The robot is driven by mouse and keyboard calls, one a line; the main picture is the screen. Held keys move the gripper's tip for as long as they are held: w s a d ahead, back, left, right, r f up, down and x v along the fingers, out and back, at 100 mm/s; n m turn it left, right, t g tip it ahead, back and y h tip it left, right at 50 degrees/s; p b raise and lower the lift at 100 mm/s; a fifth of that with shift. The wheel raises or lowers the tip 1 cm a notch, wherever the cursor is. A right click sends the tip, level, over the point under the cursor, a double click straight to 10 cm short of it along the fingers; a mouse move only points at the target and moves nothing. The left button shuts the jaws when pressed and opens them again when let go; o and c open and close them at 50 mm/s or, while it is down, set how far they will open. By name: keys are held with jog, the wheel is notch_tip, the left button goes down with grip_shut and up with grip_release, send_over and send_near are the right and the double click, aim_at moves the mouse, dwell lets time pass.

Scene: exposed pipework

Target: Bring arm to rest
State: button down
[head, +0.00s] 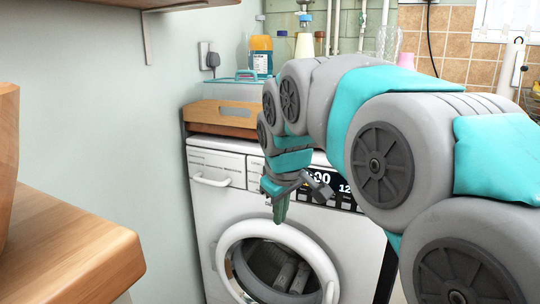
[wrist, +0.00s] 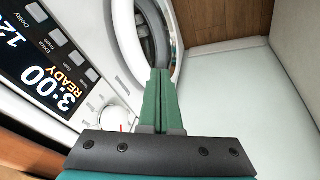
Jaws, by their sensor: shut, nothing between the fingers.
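My gripper (head: 281,207) hangs pointing down in front of the white washing machine (head: 200,226) in the head view. In the wrist view its two green fingers (wrist: 161,100) are pressed together with nothing between them. My arm reaches in from the right and bends down to the gripper, hiding part of the machine's control panel. The round door (head: 228,240) lies just below the fingertips, and I cannot tell whether they touch it. The display (wrist: 52,68) in the wrist view reads 3:00 and READY.
A wooden tray (head: 222,118) and a lidded box sit on the machine, with bottles (head: 261,55) behind. A wooden counter (head: 70,250) juts in at the lower left. A wall shelf bracket (head: 147,38) hangs above. Open space lies between counter and machine.

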jog(key=s+d+f+m+g, duration=0.2)
jog(key=s+d+f, duration=0.2)
jog(key=s, duration=0.6)
jog(key=s+d+f+m+g, duration=0.2)
jog(key=s+d+f, duration=0.3)
jog(key=s+f, duration=0.3)
jog(key=s+d+f+m+g, duration=0.2)
jog(key=s+d+f+m, duration=0.2)
jog(key=s, duration=1)
notch_tip(320, 180, down, 3)
jog(key=shift+d+r, duration=0.2)
jog(key=shift+d, duration=0.15)
